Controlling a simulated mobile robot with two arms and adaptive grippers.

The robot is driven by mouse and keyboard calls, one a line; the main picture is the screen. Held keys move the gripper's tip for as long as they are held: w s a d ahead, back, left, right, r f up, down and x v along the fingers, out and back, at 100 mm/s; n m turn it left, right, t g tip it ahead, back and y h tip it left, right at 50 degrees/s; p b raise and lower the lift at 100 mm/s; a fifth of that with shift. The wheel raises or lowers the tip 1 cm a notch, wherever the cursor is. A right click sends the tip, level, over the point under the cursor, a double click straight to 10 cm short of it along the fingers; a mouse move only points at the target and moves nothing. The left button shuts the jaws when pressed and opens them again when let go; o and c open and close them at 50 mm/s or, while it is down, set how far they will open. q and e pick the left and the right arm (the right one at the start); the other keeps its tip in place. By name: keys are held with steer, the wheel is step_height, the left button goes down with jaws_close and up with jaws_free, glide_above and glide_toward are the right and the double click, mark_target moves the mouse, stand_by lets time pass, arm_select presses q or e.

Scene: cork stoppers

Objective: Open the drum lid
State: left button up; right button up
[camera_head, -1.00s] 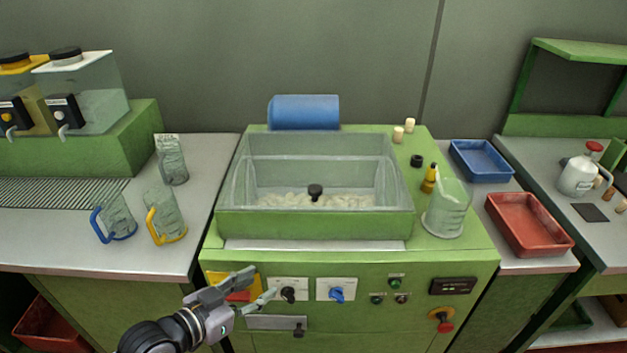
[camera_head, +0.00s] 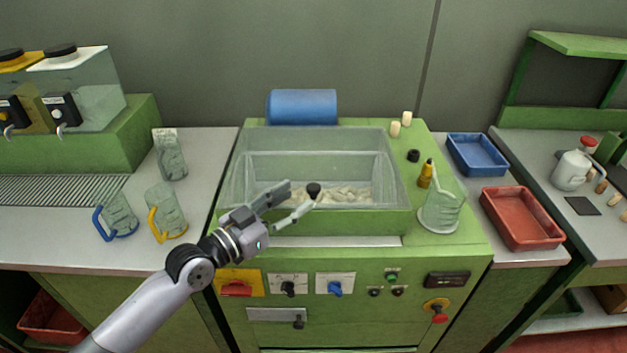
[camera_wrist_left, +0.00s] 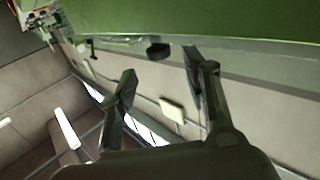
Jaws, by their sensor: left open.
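The green machine holds a drum (camera_head: 390,222) with pale cork stoppers inside. A clear lid (camera_head: 320,140) covers it, and it looks closed. A small black knob (camera_head: 313,190) sits at the lid's front middle. My left gripper (camera_head: 300,195) is open and empty at the lid's front, its fingertips just left of the knob. In the left wrist view the knob (camera_wrist_left: 158,50) shows just beyond and between the two spread fingers of the gripper (camera_wrist_left: 160,64). I cannot tell whether a finger touches it. My right gripper is not in view.
A blue cylinder (camera_head: 302,106) lies behind the drum. A clear jug (camera_head: 441,211), a yellow bottle (camera_head: 425,175) and two corks stand on the right of the machine top. Mugs (camera_head: 165,215) stand on the left counter. Blue (camera_head: 477,154) and red (camera_head: 520,218) trays lie at the right.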

mark_target(309, 190)
arm_select(q)
steer(key=x, duration=0.6)
steer(key=shift+w+d+p, duration=0.25)
steer(key=shift+d+p, duration=0.1)
steer(key=shift+p, duration=0.05)
steer(key=shift+c, duration=0.6)
steer(key=shift+f, duration=0.1)
jaws_close()
